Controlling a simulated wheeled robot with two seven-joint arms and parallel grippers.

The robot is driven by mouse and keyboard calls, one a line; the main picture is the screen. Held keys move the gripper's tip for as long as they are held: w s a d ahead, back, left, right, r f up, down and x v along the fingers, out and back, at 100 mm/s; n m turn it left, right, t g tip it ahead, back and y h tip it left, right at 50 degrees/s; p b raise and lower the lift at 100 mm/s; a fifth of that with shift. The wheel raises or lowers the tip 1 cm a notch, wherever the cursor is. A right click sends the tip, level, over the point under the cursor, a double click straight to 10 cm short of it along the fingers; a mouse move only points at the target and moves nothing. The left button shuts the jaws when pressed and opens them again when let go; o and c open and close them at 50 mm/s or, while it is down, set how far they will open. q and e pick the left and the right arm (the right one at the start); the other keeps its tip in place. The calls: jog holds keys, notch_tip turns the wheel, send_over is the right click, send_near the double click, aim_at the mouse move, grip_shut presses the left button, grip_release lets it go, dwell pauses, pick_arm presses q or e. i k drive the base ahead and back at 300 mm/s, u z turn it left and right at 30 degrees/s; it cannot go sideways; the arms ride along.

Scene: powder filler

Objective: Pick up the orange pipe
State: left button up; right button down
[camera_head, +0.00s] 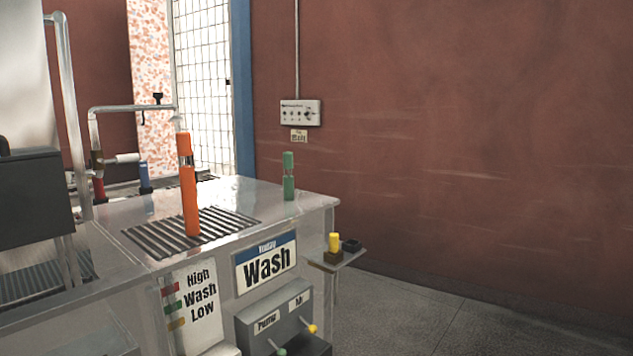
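The orange pipe (189,197) stands upright on the dark slotted drain grate (135,237) set in the metal counter top. A pale metallic band crosses it in its upper part. Neither of my grippers is in view.
A green pipe (289,182) stands near the counter's (322,201) back right corner. A yellow piece (334,242) is on a small side shelf (342,258). Dark equipment (35,195) stands at the left. Floor (430,320) to the right is clear, before a red wall.

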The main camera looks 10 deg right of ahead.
aim_at(183, 140)
jog(key=z, duration=0.35)
jog(key=i, duration=1.65)
jog(key=u, duration=1.5)
